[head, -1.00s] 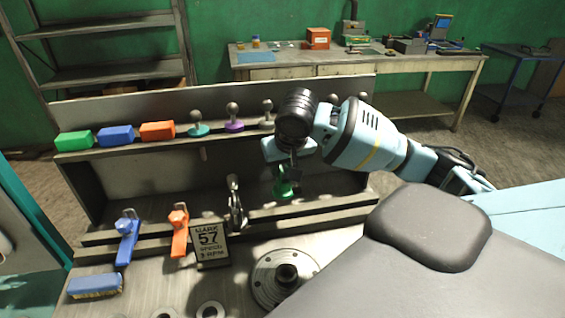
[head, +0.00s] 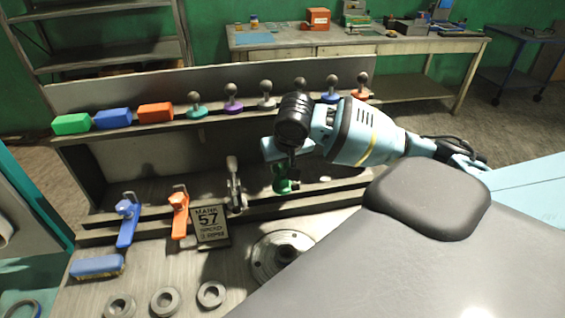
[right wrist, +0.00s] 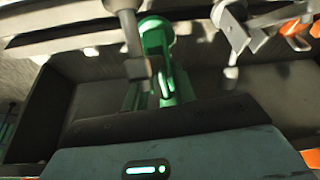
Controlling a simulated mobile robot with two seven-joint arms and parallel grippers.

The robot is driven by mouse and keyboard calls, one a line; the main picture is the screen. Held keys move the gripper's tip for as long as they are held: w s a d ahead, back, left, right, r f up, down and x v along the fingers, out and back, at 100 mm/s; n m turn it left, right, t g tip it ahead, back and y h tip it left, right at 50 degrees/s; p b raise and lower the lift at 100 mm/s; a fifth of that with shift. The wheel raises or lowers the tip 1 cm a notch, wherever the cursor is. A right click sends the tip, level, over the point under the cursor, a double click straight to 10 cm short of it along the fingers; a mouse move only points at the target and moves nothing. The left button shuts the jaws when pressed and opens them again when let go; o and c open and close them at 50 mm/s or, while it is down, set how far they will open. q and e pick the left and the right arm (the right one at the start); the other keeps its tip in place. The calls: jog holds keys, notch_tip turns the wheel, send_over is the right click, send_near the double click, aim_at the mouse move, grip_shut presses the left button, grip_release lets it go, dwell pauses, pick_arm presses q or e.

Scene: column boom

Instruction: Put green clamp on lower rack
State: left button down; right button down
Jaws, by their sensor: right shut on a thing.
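The green clamp (head: 283,181) hangs below my right gripper (head: 290,160), just over or at the lower rack (head: 325,190); I cannot tell whether it touches. My right gripper is shut on it, and my own wrist partly hides the hold. In the right wrist view the green clamp (right wrist: 157,42) shows at upper centre, beside a grey finger. On the lower rack, left of the green clamp, are a blue clamp (head: 128,220), an orange clamp (head: 180,212) and a grey metal clamp (head: 235,188). My left gripper is not in view.
The upper shelf (head: 148,129) holds green, blue and orange blocks and several ball-knobbed pieces. A sign (head: 210,226) stands before the lower rack. A blue brush (head: 97,266), several rings and a round flange (head: 265,255) lie in front. The rack right of the green clamp looks free.

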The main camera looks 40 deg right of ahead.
aim_at(282, 176)
jog(key=shift+f, duration=2.15)
dwell(0.5)
jog(key=c, duration=1.4)
grip_release()
jog(key=shift+r, duration=3.7)
